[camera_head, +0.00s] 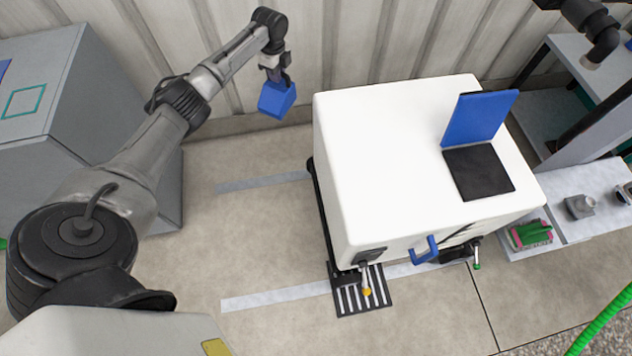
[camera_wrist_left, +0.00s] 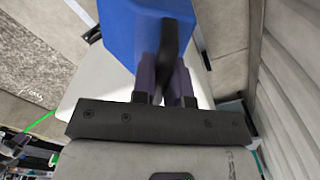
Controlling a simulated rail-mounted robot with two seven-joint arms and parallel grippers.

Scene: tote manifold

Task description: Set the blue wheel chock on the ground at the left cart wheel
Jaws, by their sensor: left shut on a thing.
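The blue wheel chock (camera_head: 277,100) hangs in the air near the back wall, left of the white tote cart. My left gripper (camera_head: 274,77) is shut on the chock from above. In the left wrist view the chock (camera_wrist_left: 133,30) fills the top middle, with the gripper fingers (camera_wrist_left: 167,80) around its dark grip. The white cart (camera_head: 385,160) stands in the middle on the concrete floor. Its left side shows a dark edge, but the left wheel itself is hidden under the body. My right gripper is not in clear view; only a dark arm part shows at the upper right.
A grey cabinet (camera_head: 60,110) stands at the left. Pale floor stripes (camera_head: 275,297) and a slotted drain grate (camera_head: 362,294) lie by the cart. A corrugated wall (camera_head: 340,45) runs behind. A grey bench (camera_head: 590,195) is at the right. Floor left of the cart is clear.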

